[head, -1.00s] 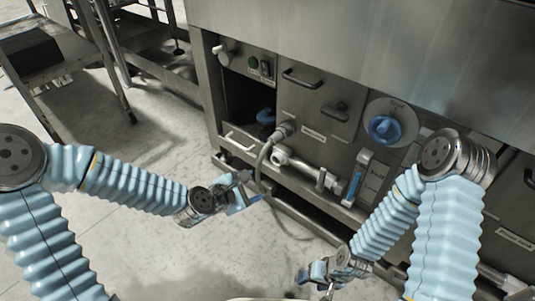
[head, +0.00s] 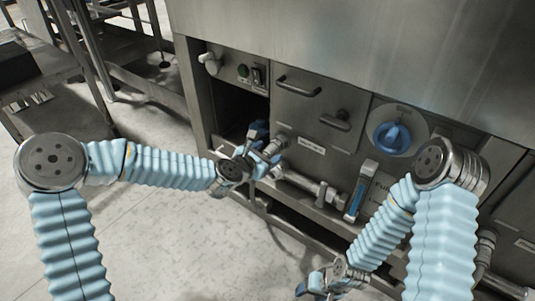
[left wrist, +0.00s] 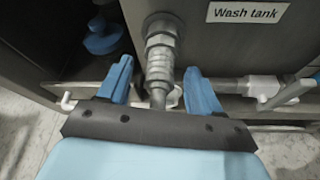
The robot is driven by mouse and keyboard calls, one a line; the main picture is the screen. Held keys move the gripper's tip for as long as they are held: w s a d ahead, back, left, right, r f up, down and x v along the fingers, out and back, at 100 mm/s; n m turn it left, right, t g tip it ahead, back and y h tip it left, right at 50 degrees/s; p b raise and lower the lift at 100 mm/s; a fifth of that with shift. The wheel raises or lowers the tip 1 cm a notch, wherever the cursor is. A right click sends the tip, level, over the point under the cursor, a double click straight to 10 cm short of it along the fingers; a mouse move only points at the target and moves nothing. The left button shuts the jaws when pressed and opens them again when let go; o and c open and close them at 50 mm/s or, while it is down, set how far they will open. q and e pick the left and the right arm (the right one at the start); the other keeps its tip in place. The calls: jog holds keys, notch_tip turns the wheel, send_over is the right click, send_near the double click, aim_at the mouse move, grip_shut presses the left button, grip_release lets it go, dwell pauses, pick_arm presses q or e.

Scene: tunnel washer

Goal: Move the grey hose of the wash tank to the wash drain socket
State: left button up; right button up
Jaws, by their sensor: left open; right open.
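The grey hose's ribbed metal end fitting (left wrist: 160,62) is plugged into the panel beside the "Wash tank" label (left wrist: 247,12), which also shows in the head view (head: 311,146). My left gripper (head: 268,157) is at this fitting. In the left wrist view its two blue fingers (left wrist: 163,84) are open, one on each side of the fitting, not closed on it. Most of the hose below is hidden by my gripper. My right gripper (head: 322,284) is open, low in front of the machine, away from the hose. I cannot identify the wash drain socket.
A pale pipe with a valve (head: 310,186) runs along the panel right of the fitting. A dark open bay (head: 228,105) lies left of the panel. The floor in front is clear.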

pick_arm(q)
jog(key=shift+w+d+f, duration=0.25)
jog(key=shift+w+d, duration=0.05)
jog(key=shift+w, duration=0.15)
grip_shut()
dwell(0.4)
jog(key=shift+s+a, duration=0.1)
jog(key=shift+a, duration=0.05)
jog(key=shift+s+a+b, duration=0.4)
jog(key=shift+s+a, duration=0.3)
jog(key=shift+s, duration=0.25)
jog(key=shift+s+a+b, duration=0.35)
jog(key=shift+s+a, duration=0.3)
jog(key=shift+s, duration=0.3)
